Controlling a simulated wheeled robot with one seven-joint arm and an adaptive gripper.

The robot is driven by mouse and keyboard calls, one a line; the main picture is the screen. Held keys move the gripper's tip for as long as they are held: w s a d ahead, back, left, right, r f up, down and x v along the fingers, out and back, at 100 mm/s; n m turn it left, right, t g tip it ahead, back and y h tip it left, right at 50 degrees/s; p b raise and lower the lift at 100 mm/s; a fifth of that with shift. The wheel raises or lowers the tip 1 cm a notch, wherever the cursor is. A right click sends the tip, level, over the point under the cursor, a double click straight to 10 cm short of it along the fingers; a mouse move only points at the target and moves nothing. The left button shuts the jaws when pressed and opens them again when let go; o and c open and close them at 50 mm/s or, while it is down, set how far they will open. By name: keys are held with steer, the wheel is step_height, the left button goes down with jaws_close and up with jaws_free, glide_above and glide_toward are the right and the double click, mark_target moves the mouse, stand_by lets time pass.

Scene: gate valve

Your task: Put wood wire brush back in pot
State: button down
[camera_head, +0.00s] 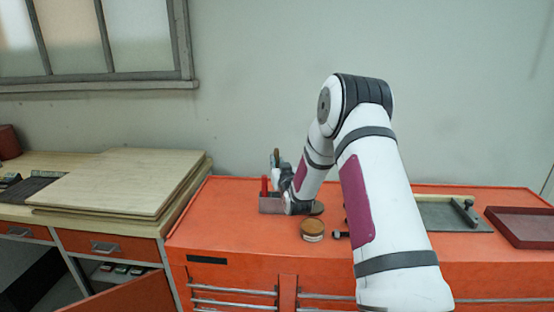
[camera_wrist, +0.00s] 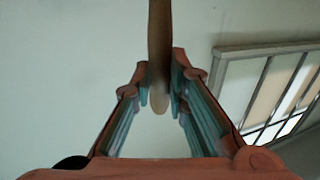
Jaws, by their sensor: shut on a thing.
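My gripper (camera_wrist: 162,80) is shut on the wood wire brush (camera_wrist: 160,35); the wrist view shows its brown wooden handle between the fingertips, running up out of the picture. In the head view, a thin upright brown piece (camera_head: 275,157) shows above my gripper, small and partly hidden by my arm. A small grey box-like holder (camera_head: 270,205) stands on the orange cabinet top just below my gripper, with a red handle (camera_head: 264,186) sticking up at its left. I cannot tell whether this holder is the pot. The brush's bristles cannot be made out.
The orange cabinet (camera_head: 225,225) has a round wooden-topped tin (camera_head: 313,228) in front of my wrist. A grey tray (camera_head: 440,214) and a dark red tray (camera_head: 525,228) lie at the right. Wooden boards (camera_head: 125,180) lie on the left bench. The cabinet's front left is clear.

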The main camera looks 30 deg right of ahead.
step_height(320, 180, down, 9)
steer(key=b, duration=0.1)
stand_by(0.7)
steer(key=shift+r, duration=0.1)
steer(key=c, duration=1.5)
jaws_free()
